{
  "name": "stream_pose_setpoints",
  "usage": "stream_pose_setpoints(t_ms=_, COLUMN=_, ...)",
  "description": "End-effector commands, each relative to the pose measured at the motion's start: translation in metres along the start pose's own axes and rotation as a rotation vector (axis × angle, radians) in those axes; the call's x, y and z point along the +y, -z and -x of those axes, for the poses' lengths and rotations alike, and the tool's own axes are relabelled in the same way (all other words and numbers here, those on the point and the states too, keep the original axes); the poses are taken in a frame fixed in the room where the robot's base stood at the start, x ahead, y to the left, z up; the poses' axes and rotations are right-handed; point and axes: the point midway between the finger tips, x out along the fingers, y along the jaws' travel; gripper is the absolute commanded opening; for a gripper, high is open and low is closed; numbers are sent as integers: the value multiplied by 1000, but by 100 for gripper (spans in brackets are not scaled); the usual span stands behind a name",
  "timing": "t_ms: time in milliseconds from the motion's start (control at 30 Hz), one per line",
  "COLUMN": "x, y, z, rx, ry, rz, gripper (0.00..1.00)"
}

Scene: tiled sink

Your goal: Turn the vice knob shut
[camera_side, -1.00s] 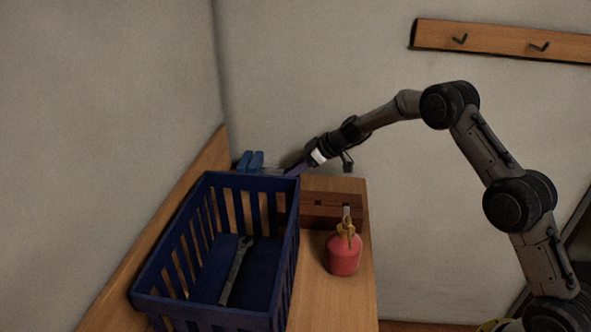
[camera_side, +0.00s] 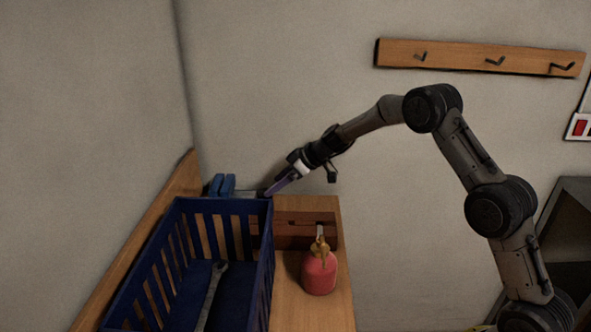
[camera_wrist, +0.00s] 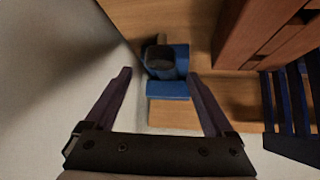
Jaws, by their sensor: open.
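The blue vice (camera_side: 222,185) is at the far end of the wooden bench, behind the crate and partly hidden by it. In the wrist view the vice (camera_wrist: 168,90) shows blue blocks and a dark grey rounded part between my fingers. I cannot clearly make out the knob. My gripper (camera_wrist: 160,74) is open and empty, one finger on each side of the vice in that view. In the side view my gripper (camera_side: 268,193) points down and left, just right of the vice. Whether it touches the vice cannot be told.
A blue slatted crate (camera_side: 268,250) holding a wrench (camera_side: 210,298) fills the bench's left side. A red oil can (camera_side: 320,273) stands to its right. A brown wooden box (camera_side: 290,240) stands behind the can. A hook rail (camera_side: 480,58) is on the wall.

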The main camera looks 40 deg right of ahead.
Motion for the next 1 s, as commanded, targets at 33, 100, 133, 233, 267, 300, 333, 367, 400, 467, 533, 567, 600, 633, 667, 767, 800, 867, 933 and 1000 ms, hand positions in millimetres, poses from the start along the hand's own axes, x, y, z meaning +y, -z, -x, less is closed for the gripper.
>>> stream_pose_setpoints(t_ms=33, x=1, y=0, z=14, rx=2, ry=-3, rz=-1, gripper=88)
stream_pose_setpoints(t_ms=100, x=1, y=1, z=29, rx=2, ry=-4, rz=-1, gripper=88)
stream_pose_setpoints(t_ms=133, x=1, y=1, z=36, rx=2, ry=-3, rz=-2, gripper=88)
stream_pose_setpoints(t_ms=233, x=1, y=0, z=55, rx=2, ry=-3, rz=-2, gripper=88)
stream_pose_setpoints(t_ms=267, x=0, y=0, z=61, rx=2, ry=-3, rz=-2, gripper=88)
stream_pose_setpoints(t_ms=300, x=0, y=0, z=67, rx=1, ry=-1, rz=-3, gripper=88)
stream_pose_setpoints(t_ms=333, x=0, y=0, z=72, rx=1, ry=-2, rz=-2, gripper=88)
stream_pose_setpoints(t_ms=367, x=0, y=0, z=76, rx=1, ry=-2, rz=-1, gripper=88)
stream_pose_setpoints(t_ms=400, x=0, y=0, z=80, rx=1, ry=-2, rz=-1, gripper=88)
stream_pose_setpoints(t_ms=467, x=0, y=0, z=86, rx=1, ry=-1, rz=-1, gripper=88)
stream_pose_setpoints(t_ms=533, x=0, y=0, z=90, rx=0, ry=0, rz=-2, gripper=88)
stream_pose_setpoints(t_ms=567, x=0, y=0, z=91, rx=0, ry=1, rz=-2, gripper=88)
stream_pose_setpoints(t_ms=600, x=0, y=-1, z=92, rx=0, ry=1, rz=-2, gripper=88)
stream_pose_setpoints(t_ms=633, x=0, y=0, z=93, rx=0, ry=1, rz=-2, gripper=88)
stream_pose_setpoints(t_ms=667, x=0, y=0, z=93, rx=0, ry=1, rz=-2, gripper=88)
stream_pose_setpoints(t_ms=767, x=0, y=0, z=93, rx=0, ry=1, rz=-2, gripper=88)
stream_pose_setpoints(t_ms=800, x=0, y=0, z=93, rx=0, ry=1, rz=-2, gripper=88)
stream_pose_setpoints(t_ms=867, x=0, y=0, z=93, rx=0, ry=1, rz=-2, gripper=88)
stream_pose_setpoints(t_ms=933, x=0, y=0, z=93, rx=0, ry=1, rz=2, gripper=88)
stream_pose_setpoints(t_ms=1000, x=-3, y=0, z=93, rx=3, ry=15, rz=28, gripper=88)
